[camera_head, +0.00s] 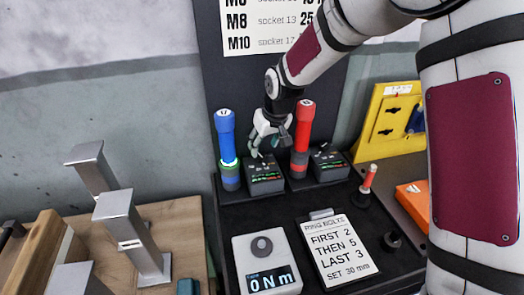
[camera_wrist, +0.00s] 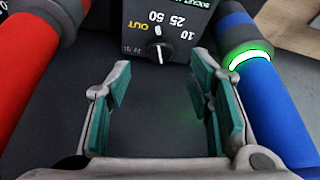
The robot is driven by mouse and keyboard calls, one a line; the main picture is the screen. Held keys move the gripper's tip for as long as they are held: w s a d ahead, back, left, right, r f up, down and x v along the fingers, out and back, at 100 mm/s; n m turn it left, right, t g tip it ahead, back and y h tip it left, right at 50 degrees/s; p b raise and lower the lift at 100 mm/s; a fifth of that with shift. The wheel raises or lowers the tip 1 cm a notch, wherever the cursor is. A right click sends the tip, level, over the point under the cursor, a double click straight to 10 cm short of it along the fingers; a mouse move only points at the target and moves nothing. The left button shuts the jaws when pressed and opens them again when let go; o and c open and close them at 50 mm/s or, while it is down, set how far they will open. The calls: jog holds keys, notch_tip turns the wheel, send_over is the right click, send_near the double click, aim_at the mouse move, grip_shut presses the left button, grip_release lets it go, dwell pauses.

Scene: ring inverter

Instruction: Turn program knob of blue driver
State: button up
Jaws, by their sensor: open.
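The blue driver (camera_head: 226,148) stands upright at the back of the black bench, with a lit green ring; its blue body (camera_wrist: 275,95) fills the right of the wrist view. Beside it is a dark control box (camera_head: 265,178). The black program knob (camera_wrist: 158,49) on this box has a white pointer line and the marks 10, 25, 50 and OUT, seen upside down. My gripper (camera_wrist: 160,78) is open and empty, with green-padded fingers on either side below the knob in the wrist view, apart from it. In the head view my gripper (camera_head: 264,146) hangs just above the box.
A red driver (camera_head: 303,135) stands close right of my gripper, with its own box (camera_head: 328,165). In front are a torque display (camera_head: 267,262) reading 0 Nm, a ring bolts card (camera_head: 340,248) and a small red-topped tool (camera_head: 369,178). Metal posts (camera_head: 133,237) stand left.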

jog(key=v, duration=0.6)
jog(key=shift+r, duration=0.4)
jog(key=shift+s, duration=0.15)
jog(key=s+d+r+m+h, duration=0.1)
jog(key=s+d+r, duration=0.4)
jog(key=s, duration=0.2)
jog(key=s+d+r+m+h, duration=0.1)
jog(key=s+d+r, duration=0.35)
jog(key=s, duration=0.35)
jog(key=s+d+r+m, duration=0.1)
jog(key=s+d, duration=0.4)
jog(key=s, duration=1.3)
jog(key=shift+s+d+m+t, duration=0.2)
jog(key=shift+s+m+t, duration=0.1)
jog(key=shift+m, duration=0.6)
jog(key=shift+r, duration=0.15)
